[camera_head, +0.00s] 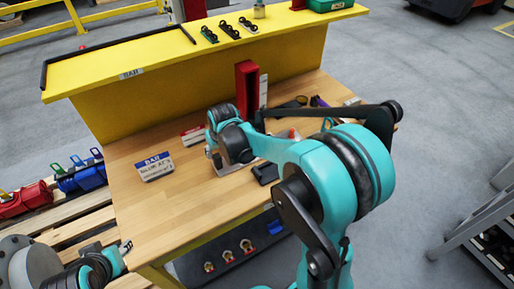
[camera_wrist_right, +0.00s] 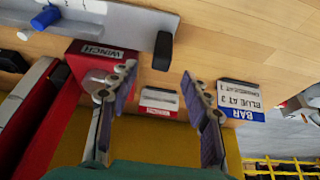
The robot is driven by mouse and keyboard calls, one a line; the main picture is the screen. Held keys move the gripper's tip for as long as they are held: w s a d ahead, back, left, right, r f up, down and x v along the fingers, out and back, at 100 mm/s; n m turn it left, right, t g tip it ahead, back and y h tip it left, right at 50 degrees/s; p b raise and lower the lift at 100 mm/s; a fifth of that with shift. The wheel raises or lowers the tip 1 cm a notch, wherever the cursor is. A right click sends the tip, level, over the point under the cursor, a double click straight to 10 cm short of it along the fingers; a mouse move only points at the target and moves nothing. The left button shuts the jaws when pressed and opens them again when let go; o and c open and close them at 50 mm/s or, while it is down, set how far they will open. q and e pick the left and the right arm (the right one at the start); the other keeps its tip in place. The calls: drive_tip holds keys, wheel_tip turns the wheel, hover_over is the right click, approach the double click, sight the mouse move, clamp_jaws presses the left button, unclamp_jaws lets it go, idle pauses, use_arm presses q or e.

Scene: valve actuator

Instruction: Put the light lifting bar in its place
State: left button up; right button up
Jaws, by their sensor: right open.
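My right gripper (camera_wrist_right: 158,72) is open and empty above the table in the right wrist view, its fingers apart. A yellow shelf (camera_head: 330,22) carries a BAR label (camera_head: 131,74) on its front edge, with a black three-sided rim (camera_head: 115,42) above it. A long dark bar-like shape (camera_head: 325,111) lies behind my right arm; I cannot tell whether it is the lifting bar. The right wrist view shows a grey piece (camera_wrist_right: 110,14) with a blue knob. My left gripper (camera_head: 122,250) is partly visible at the lower left; its jaws are unclear.
A BAR sign (camera_head: 155,166) stands on the wooden table (camera_head: 150,215); it also shows in the right wrist view (camera_wrist_right: 240,100). A red upright (camera_head: 246,85) stands at the table's back. Small black tools (camera_head: 230,29) lie on the shelf. The table's front left is clear.

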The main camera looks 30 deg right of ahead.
sight(217, 156)
drive_tip(key=b+x, duration=0.2)
drive_tip(key=x, duration=0.5)
drive_tip(key=shift+w+a+f+b, duration=0.15)
drive_tip(key=shift+w+f+b, duration=0.1)
drive_tip(key=shift+f+b, duration=0.1)
drive_tip(key=shift+r, duration=0.1)
drive_tip(key=shift+c, duration=0.3)
clamp_jaws()
